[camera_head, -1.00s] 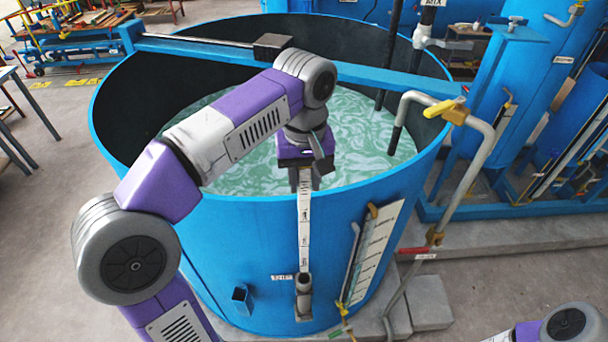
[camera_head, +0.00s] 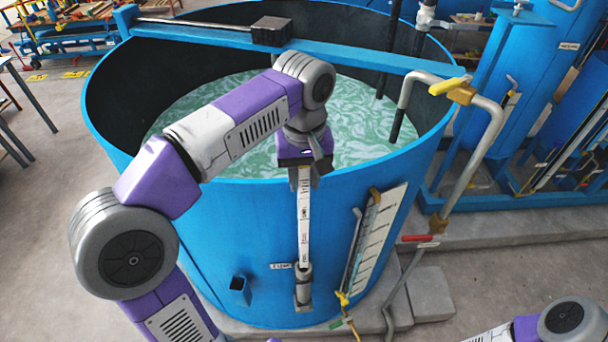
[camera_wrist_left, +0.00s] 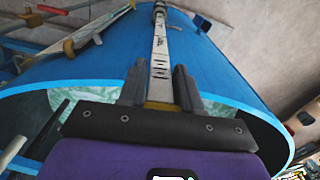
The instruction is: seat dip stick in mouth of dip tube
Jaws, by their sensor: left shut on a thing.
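The dip stick (camera_head: 304,222) is a long white strip with dark marks. It hangs upright along the outside of the blue tank's front wall. My left gripper (camera_head: 305,168) is shut on its upper end, beside the tank's front rim. The left wrist view shows the two grey fingers (camera_wrist_left: 157,85) either side of the stick (camera_wrist_left: 160,45). The dip tube (camera_head: 303,284) is a short grey tube fixed low on the tank wall. The stick's lower end meets its mouth; I cannot tell how far inside it is. My right gripper is out of view.
The blue tank (camera_head: 235,235) holds greenish water, with a beam (camera_head: 370,72) across its top. To the right of the stick are a sloping gauge board (camera_head: 376,245) and a grey pipe with a yellow valve handle (camera_head: 453,90). A small blue bracket (camera_head: 240,290) sits left of the tube.

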